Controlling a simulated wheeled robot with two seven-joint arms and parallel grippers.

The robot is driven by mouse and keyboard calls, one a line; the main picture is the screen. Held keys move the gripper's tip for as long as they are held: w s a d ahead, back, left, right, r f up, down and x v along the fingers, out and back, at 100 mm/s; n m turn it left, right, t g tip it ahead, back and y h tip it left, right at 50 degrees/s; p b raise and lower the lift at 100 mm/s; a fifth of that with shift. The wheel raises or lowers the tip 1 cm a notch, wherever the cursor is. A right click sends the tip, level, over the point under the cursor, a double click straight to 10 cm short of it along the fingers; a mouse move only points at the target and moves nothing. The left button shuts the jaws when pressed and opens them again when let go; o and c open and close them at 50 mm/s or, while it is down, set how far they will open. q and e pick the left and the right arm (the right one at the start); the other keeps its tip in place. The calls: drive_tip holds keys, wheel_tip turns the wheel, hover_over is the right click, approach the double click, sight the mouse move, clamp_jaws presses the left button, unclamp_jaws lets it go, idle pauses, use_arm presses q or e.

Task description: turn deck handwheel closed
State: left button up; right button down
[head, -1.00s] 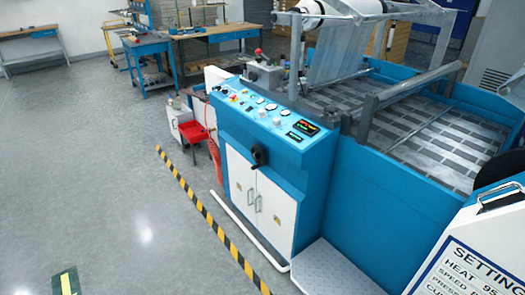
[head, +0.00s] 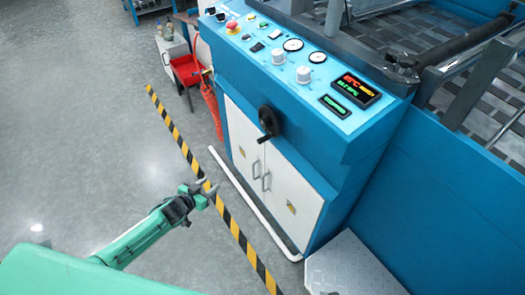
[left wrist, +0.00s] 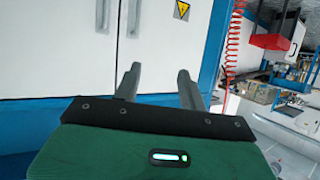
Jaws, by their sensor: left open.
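The black handwheel (head: 268,122) with its crank knob sits on the front of the blue machine cabinet, above the white doors. My left gripper (head: 207,188) is in front of and below the handwheel, to its left in the head view, over the floor and apart from the machine. Its two grey fingers (left wrist: 160,88) are spread and empty in the left wrist view, facing the white cabinet doors (left wrist: 90,45). The handwheel does not show in the left wrist view. My right gripper is in neither view.
The blue control panel (head: 290,62) with knobs, gauges and a red stop button tops the cabinet. A white rail (head: 250,205) and a striped floor line (head: 232,225) run along the front. A red hose (left wrist: 234,40) hangs beside the cabinet. A checkered metal step (head: 350,268) stands at right.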

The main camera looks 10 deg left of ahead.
use_arm(q)
wheel_tip(320, 180, up, 3)
drive_tip(key=w+d+m+h+b, duration=0.1)
drive_tip(key=w+d+h+b, duration=0.1)
drive_tip(key=w, duration=0.1)
drive_tip(key=m+h+b, duration=0.4)
drive_tip(key=h+b, duration=0.2)
approach(263, 140)
drive_tip(key=x, duration=0.3)
drive_tip(key=b+x, duration=0.1)
drive_tip(key=x, duration=0.2)
drive_tip(key=f+x, duration=0.1)
drive_tip(key=x, duration=0.2)
drive_tip(key=shift+w+a+b, duration=0.2)
drive_tip(key=shift+w+b, duration=0.15)
drive_tip(key=shift+w+d, duration=0.4)
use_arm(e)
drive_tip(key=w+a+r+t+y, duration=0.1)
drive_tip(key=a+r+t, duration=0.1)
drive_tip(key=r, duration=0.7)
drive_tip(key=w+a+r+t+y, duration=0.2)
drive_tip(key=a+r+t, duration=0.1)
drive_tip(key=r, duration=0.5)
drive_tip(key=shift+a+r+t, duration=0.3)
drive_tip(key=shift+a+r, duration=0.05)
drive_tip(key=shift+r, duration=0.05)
use_arm(q)
clamp_jaws()
